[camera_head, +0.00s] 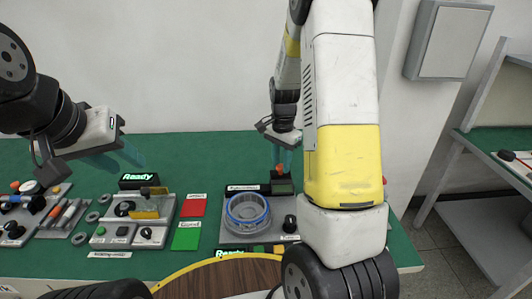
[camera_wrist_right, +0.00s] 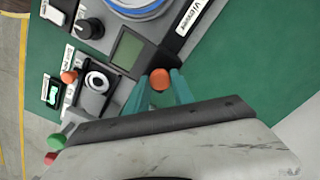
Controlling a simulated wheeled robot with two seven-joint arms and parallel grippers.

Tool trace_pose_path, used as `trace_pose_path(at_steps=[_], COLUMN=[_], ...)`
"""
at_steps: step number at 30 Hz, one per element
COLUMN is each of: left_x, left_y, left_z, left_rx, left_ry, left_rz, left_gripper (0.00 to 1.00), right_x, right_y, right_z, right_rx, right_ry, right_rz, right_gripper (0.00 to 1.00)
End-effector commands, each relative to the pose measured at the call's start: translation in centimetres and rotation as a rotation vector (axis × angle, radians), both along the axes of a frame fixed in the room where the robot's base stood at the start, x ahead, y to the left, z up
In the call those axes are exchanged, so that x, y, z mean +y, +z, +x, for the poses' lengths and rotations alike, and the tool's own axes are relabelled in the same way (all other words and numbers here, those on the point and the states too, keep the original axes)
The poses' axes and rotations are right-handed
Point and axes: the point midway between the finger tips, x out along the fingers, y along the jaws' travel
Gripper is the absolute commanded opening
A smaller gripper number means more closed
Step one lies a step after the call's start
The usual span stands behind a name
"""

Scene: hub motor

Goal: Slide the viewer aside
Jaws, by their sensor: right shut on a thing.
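The viewer seems to be the unit with a small dark green screen (camera_wrist_right: 128,50) and an orange knob (camera_wrist_right: 160,78); it also shows in the head view as a screen (camera_head: 284,188) beside a round blue-ringed dish (camera_head: 247,212). My right gripper (camera_wrist_right: 160,88) is shut on the orange knob, with its teal fingers on either side of it. In the head view my right gripper (camera_head: 281,158) comes down from above, and my arm hides the area to its right. My left gripper (camera_head: 122,157) is open and empty above the left of the bench.
A control box (camera_head: 135,218) with a yellow part stands left of centre, below a "Ready" display (camera_head: 139,180). Red (camera_head: 193,207) and green (camera_head: 186,238) pads lie between it and the dish station. The rear of the green bench (camera_head: 200,150) is clear.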

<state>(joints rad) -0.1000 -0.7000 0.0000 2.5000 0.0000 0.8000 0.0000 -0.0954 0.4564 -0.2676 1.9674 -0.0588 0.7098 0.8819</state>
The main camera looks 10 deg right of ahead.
Motion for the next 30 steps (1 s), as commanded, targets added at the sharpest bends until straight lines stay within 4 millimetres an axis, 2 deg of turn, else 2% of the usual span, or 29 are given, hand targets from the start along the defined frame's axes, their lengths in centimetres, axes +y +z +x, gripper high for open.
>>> trace_pose_path(at_steps=[1,4,13,16,24,30], left_x=[0.0,0.0,0.0,0.0,0.0,0.0], left_y=[0.0,0.0,0.0,0.0,0.0,0.0], left_z=[0.0,0.0,0.0,0.0,0.0,0.0], left_rx=[0.0,0.0,0.0,0.0,0.0,0.0], left_ry=[0.0,0.0,0.0,0.0,0.0,0.0], left_rz=[0.0,0.0,0.0,0.0,0.0,0.0], left_gripper=[0.36,0.36,0.36,0.36,0.36,0.36], right_x=[-0.6,-0.6,-0.3,-0.3,-0.4,-0.4], right_y=[0.1,0.1,0.1,0.7,5.1,7.4], right_z=[0.1,0.0,0.0,0.1,0.1,0.0], right_rx=[-0.003,-0.002,-0.001,-0.003,-0.005,-0.003], right_ry=[-0.006,-0.006,-0.004,-0.003,-0.004,-0.004], right_rz=[-0.006,-0.007,-0.004,-0.004,-0.004,-0.004], right_gripper=[0.3,0.5,0.5,0.5,0.5,0.5])
